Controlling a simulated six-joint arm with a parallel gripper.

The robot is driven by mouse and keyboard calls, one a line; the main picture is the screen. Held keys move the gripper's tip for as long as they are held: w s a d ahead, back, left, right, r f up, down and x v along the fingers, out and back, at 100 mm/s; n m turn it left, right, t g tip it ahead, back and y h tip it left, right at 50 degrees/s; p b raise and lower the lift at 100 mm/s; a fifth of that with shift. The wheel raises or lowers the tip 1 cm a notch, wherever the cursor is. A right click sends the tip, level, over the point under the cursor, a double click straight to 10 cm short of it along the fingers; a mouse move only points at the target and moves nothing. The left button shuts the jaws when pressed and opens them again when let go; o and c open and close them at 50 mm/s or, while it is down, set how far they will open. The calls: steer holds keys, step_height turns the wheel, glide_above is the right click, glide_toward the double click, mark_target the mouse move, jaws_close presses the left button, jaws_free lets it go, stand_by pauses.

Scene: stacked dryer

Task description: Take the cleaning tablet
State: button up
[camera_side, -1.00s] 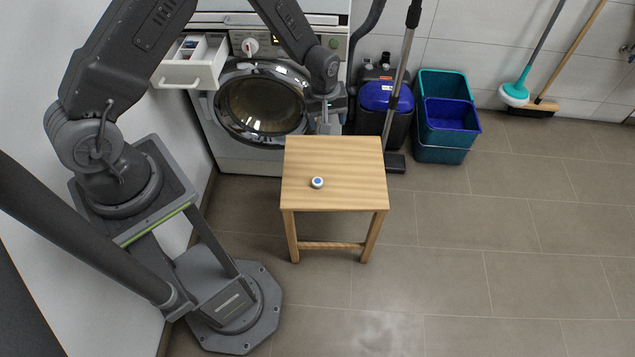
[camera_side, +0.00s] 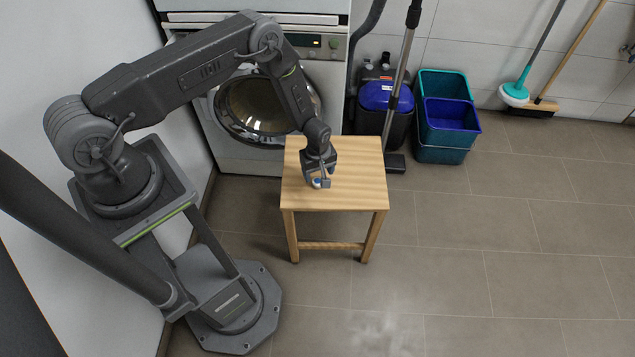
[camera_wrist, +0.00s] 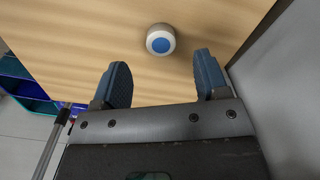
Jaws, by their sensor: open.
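The cleaning tablet, a small white round piece with a blue top, stands on the wooden stool (camera_side: 355,175). In the wrist view the tablet (camera_wrist: 160,40) lies beyond my two blue fingertips, roughly in line with the gap between them, and nothing touches it. My gripper (camera_wrist: 160,80) is open and empty. In the side view my gripper (camera_side: 321,183) is low over the stool's left front part and hides most of the tablet (camera_side: 316,183).
A washing machine (camera_side: 235,150) with a round glass door stands behind the stool. A vacuum cleaner (camera_side: 388,97) and teal and blue crates (camera_side: 443,150) stand at the back right.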

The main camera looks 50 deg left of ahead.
mark_target(318, 185)
steer(key=shift+a+f, duration=0.15)
steer(key=shift+f, duration=2.5)
steer(key=shift+c, duration=0.3)
steer(key=c, duration=1)
steer(key=shift+o, duration=0.2)
steer(key=shift+r, duration=0.1)
